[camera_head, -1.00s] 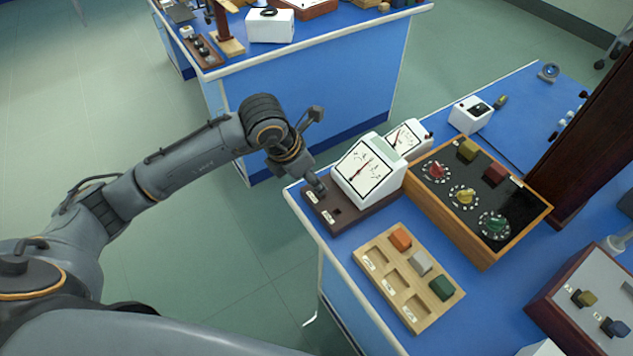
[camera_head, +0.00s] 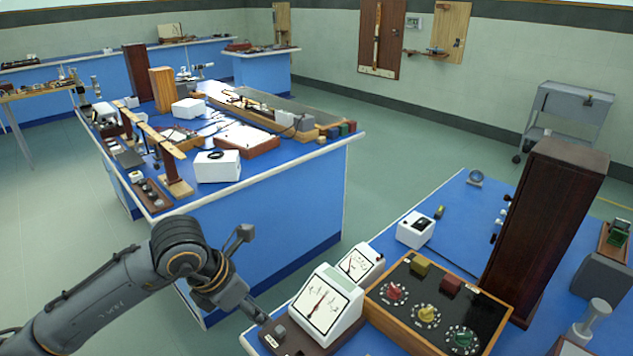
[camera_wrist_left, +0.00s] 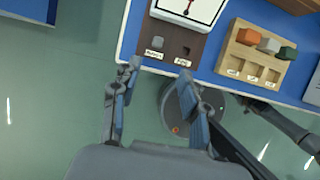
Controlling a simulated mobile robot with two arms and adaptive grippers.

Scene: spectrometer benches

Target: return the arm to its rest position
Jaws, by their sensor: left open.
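My left gripper (camera_head: 252,276) reaches in from the lower left in the head view, at the near left corner of the instrument bench. In the left wrist view its two fingers (camera_wrist_left: 154,88) are spread apart with nothing between them. In front of the fingers is the dark brown base (camera_wrist_left: 172,48) of a white dial meter (camera_head: 326,308). A grey block (camera_wrist_left: 157,43) sits on this base, beside an empty square recess (camera_wrist_left: 184,51). The fingers look clear of the block.
A wooden tray (camera_wrist_left: 231,60) with orange, grey and green blocks lies near the meter. A box with three coloured knobs (camera_head: 487,335) and a tall dark cabinet (camera_head: 545,235) stand to the right. Another blue bench (camera_head: 270,225) is behind the arm. Open floor lies left.

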